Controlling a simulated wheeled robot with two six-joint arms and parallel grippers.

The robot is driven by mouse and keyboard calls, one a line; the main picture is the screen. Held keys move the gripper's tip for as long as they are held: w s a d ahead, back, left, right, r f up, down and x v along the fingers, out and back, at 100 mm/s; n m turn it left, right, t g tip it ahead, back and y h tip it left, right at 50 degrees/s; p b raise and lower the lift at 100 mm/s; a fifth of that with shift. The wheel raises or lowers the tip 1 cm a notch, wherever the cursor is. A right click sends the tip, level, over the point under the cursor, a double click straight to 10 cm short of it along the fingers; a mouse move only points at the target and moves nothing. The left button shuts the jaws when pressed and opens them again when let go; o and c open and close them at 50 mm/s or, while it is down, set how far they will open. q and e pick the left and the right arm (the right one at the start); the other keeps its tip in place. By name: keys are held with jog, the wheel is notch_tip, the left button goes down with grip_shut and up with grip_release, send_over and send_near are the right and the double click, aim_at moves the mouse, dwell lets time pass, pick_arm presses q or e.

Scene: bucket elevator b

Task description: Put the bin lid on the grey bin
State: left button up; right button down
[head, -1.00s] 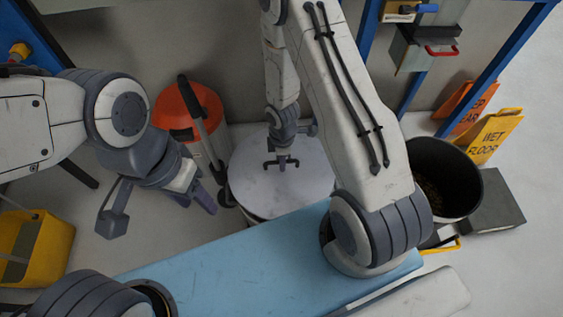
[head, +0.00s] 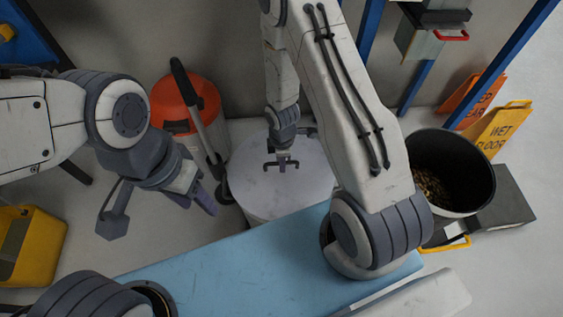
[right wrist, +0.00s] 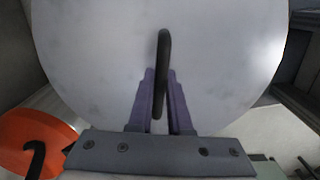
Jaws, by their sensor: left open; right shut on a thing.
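The bin lid (head: 300,188) is a pale grey round disc with a dark bar handle, in the middle of the head view. My right gripper (head: 281,163) is shut on its handle, and the lid (right wrist: 90,60) fills most of the right wrist view, where the purple fingers (right wrist: 160,100) straddle the handle. My left gripper (head: 160,205) is open and empty at the left.
An orange-topped vacuum (head: 170,110) stands close left of the lid. A yellow bucket (head: 45,250) is at the lower left. A wet floor sign (head: 500,130) and a dark box (head: 508,210) stand by the dark bin. Blue uprights (head: 415,88) rise behind.

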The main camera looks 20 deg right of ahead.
jog(key=shift+f+b, duration=0.65)
jog(key=c, duration=0.8)
grip_release()
jog(key=shift+o, duration=0.2)
jog(key=shift+r, duration=0.15)
notch_tip(320, 180, up, 10)
jog(key=p, duration=1)
jog(key=shift+r+p, duration=0.2)
jog(key=shift+p, duration=0.2)
jog(key=a+r+m+p, duration=0.2)
jog(key=a+r, duration=0.3)
jog(key=r, duration=0.7)
jog(key=s+a+r+m+p, duration=0.2)
jog(key=s+a+r, duration=0.2)
jog(key=s+r, duration=0.5)
jog(key=s+a+r+m+y+p, duration=0.1)
jog(key=s+a+r+m, duration=0.2)
jog(key=s+r, duration=0.6)
notch_tip(320, 180, up, 5)
jog(key=shift+a+r+m+p, duration=0.1)
jog(key=shift+a+m+p, duration=0.2)
jog(key=shift+a+p, duration=0.05)
